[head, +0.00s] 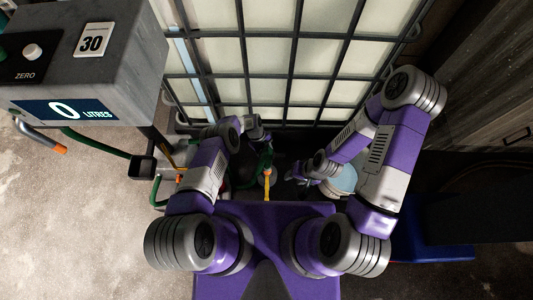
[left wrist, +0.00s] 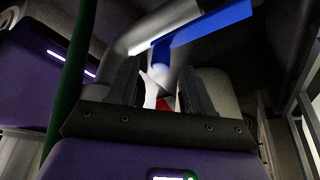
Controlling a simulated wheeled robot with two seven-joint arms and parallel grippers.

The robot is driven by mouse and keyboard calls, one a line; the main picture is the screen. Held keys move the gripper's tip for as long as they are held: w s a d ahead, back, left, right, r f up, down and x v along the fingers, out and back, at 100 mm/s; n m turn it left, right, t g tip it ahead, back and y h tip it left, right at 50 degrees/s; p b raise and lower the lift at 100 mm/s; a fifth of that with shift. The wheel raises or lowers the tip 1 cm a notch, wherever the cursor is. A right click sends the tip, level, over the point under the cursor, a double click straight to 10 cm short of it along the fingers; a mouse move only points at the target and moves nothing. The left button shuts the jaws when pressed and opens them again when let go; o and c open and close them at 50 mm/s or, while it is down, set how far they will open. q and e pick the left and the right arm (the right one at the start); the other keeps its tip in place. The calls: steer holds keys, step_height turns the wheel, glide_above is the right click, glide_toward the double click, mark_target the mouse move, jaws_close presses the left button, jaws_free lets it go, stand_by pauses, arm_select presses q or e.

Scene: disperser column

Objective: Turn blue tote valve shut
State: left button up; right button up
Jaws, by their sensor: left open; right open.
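The blue valve handle (left wrist: 205,28) shows in the left wrist view as a flat blue bar slanting up to the right, beside a grey pipe (left wrist: 165,25). My left gripper (left wrist: 158,82) is open with its two dark fingers pointing toward the handle. The handle's lower end appears just past the fingertips; I cannot tell whether they touch. The caged tote (head: 300,60) with pale walls stands at the top of the head view; the blue handle is not clear there. My right gripper (head: 300,172) is open and appears empty, left of a bucket (head: 343,180).
A grey console (head: 85,60) reading 0 litres stands at upper left, with a card marked 30 (head: 94,40). A yellow handle (head: 267,184) and green hose lie between my arms. A blue object (head: 435,252) lies at lower right. A green hose (left wrist: 72,80) passes left of my left gripper.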

arm_select(q)
steer(key=shift+x, duration=1.15)
jaws_close()
